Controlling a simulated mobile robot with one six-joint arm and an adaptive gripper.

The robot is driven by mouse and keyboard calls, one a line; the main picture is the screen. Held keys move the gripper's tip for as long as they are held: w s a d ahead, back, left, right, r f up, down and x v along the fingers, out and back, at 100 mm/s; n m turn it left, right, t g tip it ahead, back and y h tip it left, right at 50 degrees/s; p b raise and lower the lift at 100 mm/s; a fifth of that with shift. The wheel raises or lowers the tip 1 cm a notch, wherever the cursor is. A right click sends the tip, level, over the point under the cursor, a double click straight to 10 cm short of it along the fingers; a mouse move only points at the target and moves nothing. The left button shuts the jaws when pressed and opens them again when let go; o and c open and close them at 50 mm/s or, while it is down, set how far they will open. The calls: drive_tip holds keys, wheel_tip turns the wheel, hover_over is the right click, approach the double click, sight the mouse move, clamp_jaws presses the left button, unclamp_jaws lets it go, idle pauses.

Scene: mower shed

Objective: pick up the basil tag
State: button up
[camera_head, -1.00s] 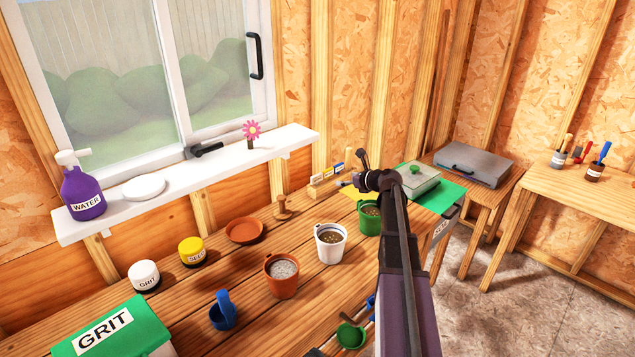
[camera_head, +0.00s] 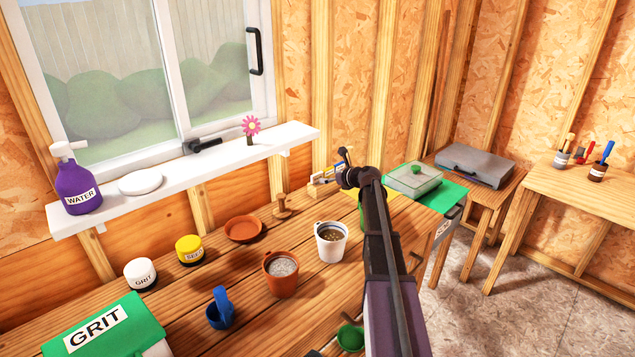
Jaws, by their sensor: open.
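A small wooden tag rack (camera_head: 315,190) stands at the back of the bench, below the right end of the window sill. Several small tags (camera_head: 323,176) with white, blue and yellow parts stand in it. Their writing is too small to read, so I cannot tell which is the basil tag. My gripper (camera_head: 341,166) is open at the right end of the rack and overlaps some tags in the view. I cannot tell whether it touches any. My arm hides part of the bench and most of a green pot (camera_head: 362,214).
A white pot (camera_head: 330,243), a terracotta pot (camera_head: 281,275), a wooden dibber (camera_head: 282,208) and a terracotta saucer (camera_head: 243,229) stand left of my arm. A clear-lidded tray (camera_head: 413,181) is to its right. The white sill (camera_head: 215,172) runs behind the bench.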

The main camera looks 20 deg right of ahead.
sight(318, 176)
drive_tip(key=shift+w, duration=0.1)
idle(0.3)
drive_tip(key=shift+b+x, duration=1)
drive_tip(key=shift+x, duration=1.55)
drive_tip(key=c, duration=0.6)
